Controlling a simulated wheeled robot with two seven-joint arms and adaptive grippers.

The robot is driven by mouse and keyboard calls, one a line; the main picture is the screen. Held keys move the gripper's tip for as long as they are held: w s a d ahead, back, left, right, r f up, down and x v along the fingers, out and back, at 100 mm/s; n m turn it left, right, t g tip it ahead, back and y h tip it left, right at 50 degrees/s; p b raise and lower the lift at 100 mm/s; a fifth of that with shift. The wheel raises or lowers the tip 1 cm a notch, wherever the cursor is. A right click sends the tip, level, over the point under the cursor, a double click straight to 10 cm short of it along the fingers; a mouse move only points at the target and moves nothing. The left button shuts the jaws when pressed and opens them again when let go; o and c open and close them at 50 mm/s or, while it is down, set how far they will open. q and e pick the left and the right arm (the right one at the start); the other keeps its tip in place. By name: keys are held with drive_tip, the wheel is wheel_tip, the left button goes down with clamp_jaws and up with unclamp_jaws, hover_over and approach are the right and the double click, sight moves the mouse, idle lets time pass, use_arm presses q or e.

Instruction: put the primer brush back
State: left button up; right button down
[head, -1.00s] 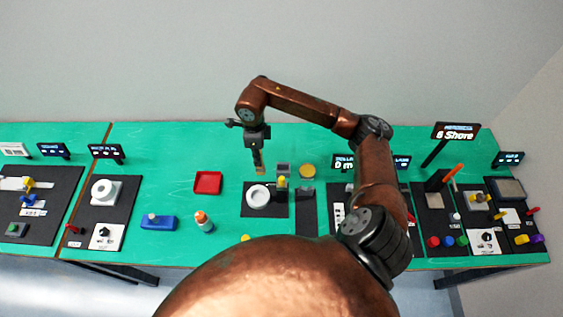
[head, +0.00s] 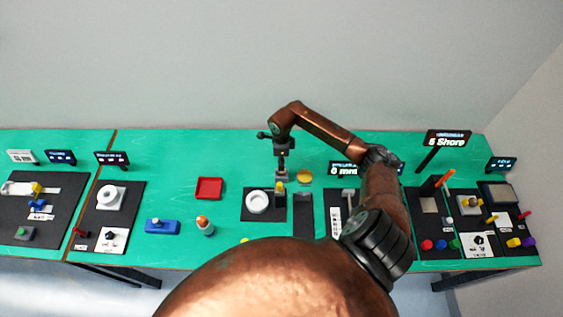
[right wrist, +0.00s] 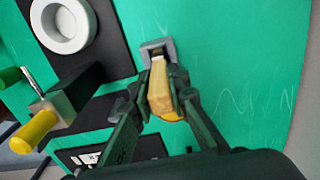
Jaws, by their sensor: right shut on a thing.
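My right gripper (head: 283,160) is shut on the primer brush, over the back middle of the green table. In the right wrist view the primer brush (right wrist: 160,92) shows as a tan, wooden-looking piece between the fingertips (right wrist: 161,80). Its far end lines up with a small grey holder (right wrist: 153,46). I cannot tell whether the end is inside the holder or just above it. In the head view the gripper hides most of the brush and holder. My left gripper is not in view.
A yellow disc (head: 305,176) lies right beside the holder. A black board with a white ring (head: 257,202) and a yellow-tipped lever (right wrist: 36,130) are close by. A red tray (head: 209,188) is to the left. Display signs stand to the right. The table behind is clear.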

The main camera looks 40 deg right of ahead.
drive_tip(key=shift+f+b, duration=0.35)
drive_tip(key=c, duration=1.8)
unclamp_jaws()
drive_tip(key=shift+c, duration=0.2)
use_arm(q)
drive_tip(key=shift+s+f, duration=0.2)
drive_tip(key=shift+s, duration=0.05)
use_arm(e)
drive_tip(key=shift+r+p, duration=0.15)
drive_tip(key=shift+p, duration=0.35)
drive_tip(key=r+b, duration=0.1)
drive_tip(key=r, duration=0.1)
drive_tip(key=r+b, duration=0.1)
drive_tip(key=r, duration=0.3)
drive_tip(key=shift+w+r+b, duration=0.25)
drive_tip(key=shift+b, duration=0.15)
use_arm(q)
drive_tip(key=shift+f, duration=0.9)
use_arm(e)
drive_tip(key=shift+r, duration=0.6)
